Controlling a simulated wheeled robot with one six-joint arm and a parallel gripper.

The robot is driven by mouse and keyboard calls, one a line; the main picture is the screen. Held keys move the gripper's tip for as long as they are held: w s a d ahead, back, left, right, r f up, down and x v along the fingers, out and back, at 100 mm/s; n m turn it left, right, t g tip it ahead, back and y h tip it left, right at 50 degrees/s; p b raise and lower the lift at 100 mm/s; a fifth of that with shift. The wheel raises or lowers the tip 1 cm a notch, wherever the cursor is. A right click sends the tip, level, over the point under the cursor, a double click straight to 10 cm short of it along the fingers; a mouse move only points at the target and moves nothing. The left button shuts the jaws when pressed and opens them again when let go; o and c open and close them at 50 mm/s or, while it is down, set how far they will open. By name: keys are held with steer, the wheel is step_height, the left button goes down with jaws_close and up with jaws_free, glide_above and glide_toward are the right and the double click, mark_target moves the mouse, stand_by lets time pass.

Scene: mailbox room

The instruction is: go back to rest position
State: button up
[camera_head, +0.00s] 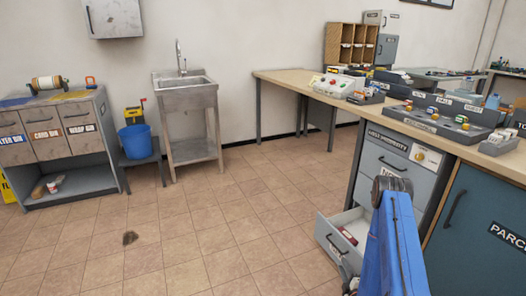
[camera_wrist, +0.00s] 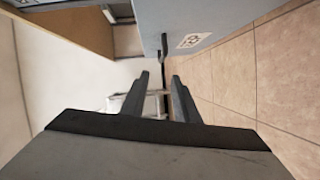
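My gripper (camera_wrist: 160,80) shows in the wrist view with its two dark fingers apart and nothing held between them. A dark handle (camera_wrist: 164,46) on a grey front lies just beyond the fingertips, and I cannot tell whether they touch it. In the head view my blue arm reaches down at the lower right, beside an open drawer (camera_head: 326,236) low in the grey cabinet under the workbench. A small red and white item (camera_head: 348,236) lies in the drawer. The gripper itself is mostly hidden there by the arm and the frame's lower edge.
The workbench (camera_head: 290,78) carries trays and boxes along the right. A blue cabinet door (camera_head: 480,215) stands close on the right. A sink (camera_head: 187,97), a blue bucket (camera_head: 136,140) and a bin cabinet (camera_head: 60,140) stand at the back and left. The tiled floor (camera_head: 200,235) is mostly clear.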

steer(key=w+r+m+g, duration=0.1)
steer(key=w+r+g, duration=0.1)
steer(key=w+r, duration=0.5)
steer(key=s+a+r+m+g, duration=0.2)
steer(key=a+r+m, duration=0.1)
steer(key=r, duration=1)
steer(key=s+a+r+m+g, duration=0.2)
steer(key=s+r, duration=0.1)
steer(key=r, duration=1)
steer(key=s+a+r+m+g, duration=0.2)
steer(key=s+a+r+m, duration=0.1)
steer(key=s+r, duration=0.5)
steer(key=s+a+r+m+g, duration=0.1)
steer(key=s+a+r+m, duration=0.1)
steer(key=s+r, duration=0.55)
steer(key=s+a+r+m+g, duration=0.1)
steer(key=s+a+m, duration=0.1)
steer(key=s, duration=1.1)
steer(key=s+a+r+m+g, duration=0.2)
steer(key=s+a, duration=0.1)
steer(key=s, duration=0.9)
steer(key=shift+s+y, duration=0.3)
steer(key=shift+s, duration=0.05)
